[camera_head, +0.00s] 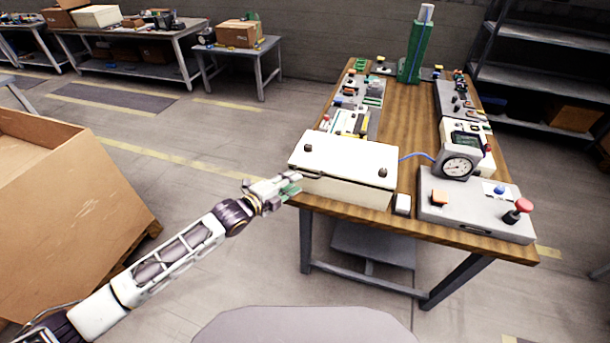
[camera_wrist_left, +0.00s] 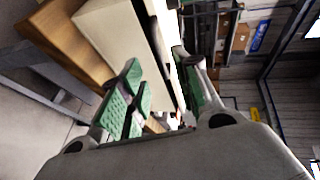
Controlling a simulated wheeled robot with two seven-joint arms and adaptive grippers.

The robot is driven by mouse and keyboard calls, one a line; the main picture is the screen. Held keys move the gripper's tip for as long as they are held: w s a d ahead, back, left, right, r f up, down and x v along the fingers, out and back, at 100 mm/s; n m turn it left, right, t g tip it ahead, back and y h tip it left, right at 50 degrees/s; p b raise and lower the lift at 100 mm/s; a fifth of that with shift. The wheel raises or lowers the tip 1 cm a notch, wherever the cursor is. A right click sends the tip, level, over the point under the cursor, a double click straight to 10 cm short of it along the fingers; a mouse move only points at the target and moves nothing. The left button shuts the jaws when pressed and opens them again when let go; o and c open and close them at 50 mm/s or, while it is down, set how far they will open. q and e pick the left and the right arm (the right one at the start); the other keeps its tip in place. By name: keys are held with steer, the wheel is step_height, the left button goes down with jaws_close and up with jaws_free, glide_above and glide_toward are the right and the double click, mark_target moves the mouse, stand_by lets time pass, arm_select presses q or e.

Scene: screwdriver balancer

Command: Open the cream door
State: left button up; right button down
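The cream door (camera_head: 343,160) is the broad top panel of a low cream box at the near left of the wooden table, with two dark knobs on it. It looks closed down on the box. My left gripper (camera_head: 290,186) is at the box's front left corner, just off the table edge. In the left wrist view my left gripper (camera_wrist_left: 163,92) has its green-padded fingers apart, with the cream box (camera_wrist_left: 112,35) close by and partly between them. I cannot tell whether a finger touches it. My right gripper is in neither view.
The wooden table (camera_head: 405,120) also bears a grey panel with a red button (camera_head: 523,205), a round gauge (camera_head: 457,166) and a green tower (camera_head: 414,55). A large cardboard box (camera_head: 60,210) stands at left. Floor between it and the table is clear.

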mark_target(305, 176)
arm_select(q)
steer(key=shift+x, duration=3.55)
jaws_close()
steer(key=shift+s+f, duration=0.1)
